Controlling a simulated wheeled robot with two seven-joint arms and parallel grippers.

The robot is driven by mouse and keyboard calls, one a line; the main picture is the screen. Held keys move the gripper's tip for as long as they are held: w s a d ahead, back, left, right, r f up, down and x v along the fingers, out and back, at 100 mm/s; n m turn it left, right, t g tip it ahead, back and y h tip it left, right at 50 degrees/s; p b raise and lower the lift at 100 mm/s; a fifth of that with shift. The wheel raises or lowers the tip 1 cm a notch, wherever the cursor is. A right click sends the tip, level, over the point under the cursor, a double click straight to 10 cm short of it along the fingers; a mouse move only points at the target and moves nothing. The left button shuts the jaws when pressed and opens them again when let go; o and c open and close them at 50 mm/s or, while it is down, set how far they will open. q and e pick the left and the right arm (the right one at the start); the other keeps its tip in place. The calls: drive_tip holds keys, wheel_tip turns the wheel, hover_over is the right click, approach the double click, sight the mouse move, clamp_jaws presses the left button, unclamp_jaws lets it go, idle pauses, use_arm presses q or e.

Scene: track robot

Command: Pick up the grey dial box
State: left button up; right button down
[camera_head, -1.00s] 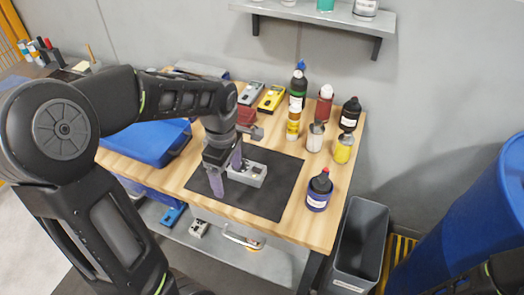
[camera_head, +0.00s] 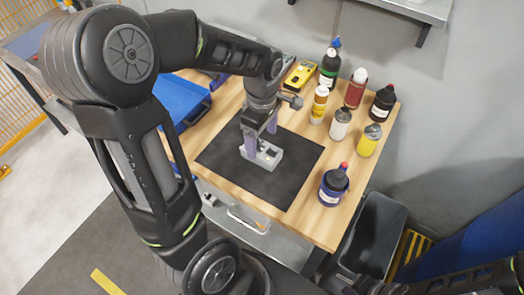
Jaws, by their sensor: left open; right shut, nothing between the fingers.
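The grey dial box (camera_head: 270,158) lies on a black mat (camera_head: 225,160) on the wooden workbench. My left gripper (camera_head: 261,143) points down over it from above, with its purple fingers apart. One finger reaches down at the box's left end, and the other is at its far side. The fingers and wrist hide part of the box, and I cannot tell whether they touch it. The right gripper is not in view; only dark parts of my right arm show at the lower right.
Several bottles stand right of the mat, including a blue one (camera_head: 334,186) near the front and a white one (camera_head: 340,124). A yellow meter (camera_head: 300,75) lies behind. A blue case (camera_head: 181,100) is at left. A grey bin (camera_head: 375,235) stands off the bench's right edge.

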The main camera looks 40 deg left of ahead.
sight(262, 149)
use_arm(q)
drive_tip(key=shift+f, duration=0.15)
wheel_tip(262, 149, down, 5)
drive_tip(key=shift+f+p, duration=0.1)
drive_tip(key=shift+p, duration=0.45)
drive_tip(key=shift+c, duration=0.4)
drive_tip(key=c, duration=1.6)
drive_tip(key=shift+r, duration=0.2)
drive_tip(key=shift+c, duration=0.2)
wheel_tip(262, 149, up, 10)
drive_tip(key=shift+f+b, duration=0.1)
drive_tip(key=shift+b, duration=0.35)
